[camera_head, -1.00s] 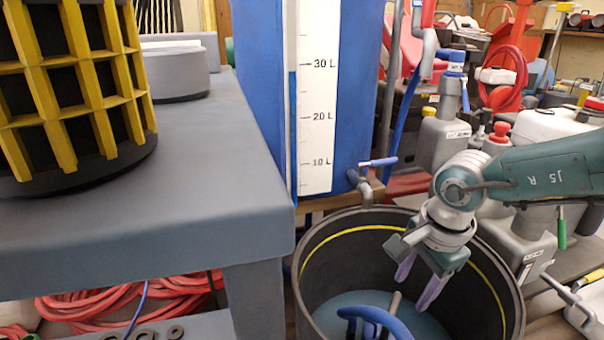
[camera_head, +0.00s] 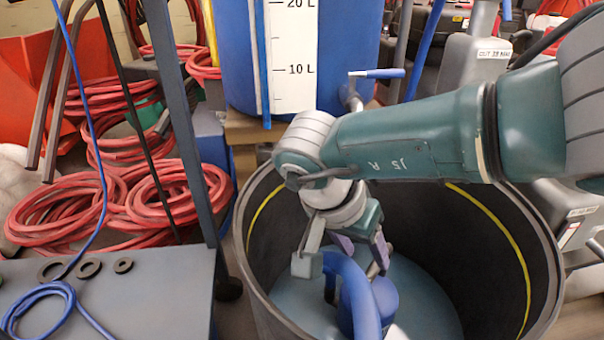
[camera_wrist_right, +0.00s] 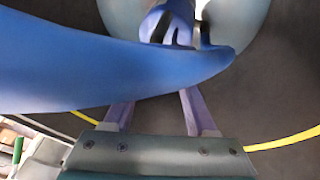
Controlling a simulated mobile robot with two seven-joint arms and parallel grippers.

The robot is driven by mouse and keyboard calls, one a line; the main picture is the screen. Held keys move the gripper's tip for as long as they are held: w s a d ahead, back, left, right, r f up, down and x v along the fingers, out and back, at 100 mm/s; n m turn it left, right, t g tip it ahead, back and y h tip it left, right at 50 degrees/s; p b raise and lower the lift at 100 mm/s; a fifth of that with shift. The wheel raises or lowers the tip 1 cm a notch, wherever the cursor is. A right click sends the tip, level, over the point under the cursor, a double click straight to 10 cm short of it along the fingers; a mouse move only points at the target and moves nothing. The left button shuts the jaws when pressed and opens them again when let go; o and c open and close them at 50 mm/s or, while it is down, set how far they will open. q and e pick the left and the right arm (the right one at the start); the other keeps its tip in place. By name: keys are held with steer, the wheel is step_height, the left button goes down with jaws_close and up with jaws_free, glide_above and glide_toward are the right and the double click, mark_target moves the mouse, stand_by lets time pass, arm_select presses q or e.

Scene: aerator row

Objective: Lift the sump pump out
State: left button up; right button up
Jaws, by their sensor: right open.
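The sump pump (camera_head: 385,296) is a blue body standing in the water of a round black tub (camera_head: 262,232). A thick blue hose (camera_head: 352,288) rises from it toward the camera. My right gripper (camera_head: 362,256) is down inside the tub, close to the pump's top, and partly behind the hose. In the right wrist view its two purple fingers (camera_wrist_right: 157,105) are apart with nothing held between them. There the hose (camera_wrist_right: 85,72) crosses in front of the fingers, and the pump's blue top (camera_wrist_right: 172,22) lies beyond the tips. My left gripper is out of view.
A blue tank (camera_head: 350,60) with a litre scale and a tap (camera_head: 376,74) stands behind the tub. A grey shelf (camera_head: 150,285) with black rings and a blue cord is at the left. Red hose coils (camera_head: 130,205) lie on the floor.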

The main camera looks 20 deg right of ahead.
mark_target(386, 293)
steer(key=d+f+b, duration=0.1)
steer(key=f, duration=0.1)
steer(key=d+f+b, duration=0.1)
steer(key=d+f, duration=0.1)
steer(key=shift+s+d+b, duration=0.1)
steer(key=shift+b, duration=0.2)
steer(key=shift+f+b, duration=0.3)
steer(key=shift+f, duration=0.05)
steer(key=shift+r, duration=0.1)
steer(key=shift+d, duration=0.15)
steer(key=shift+c, duration=1.2)
jaws_close()
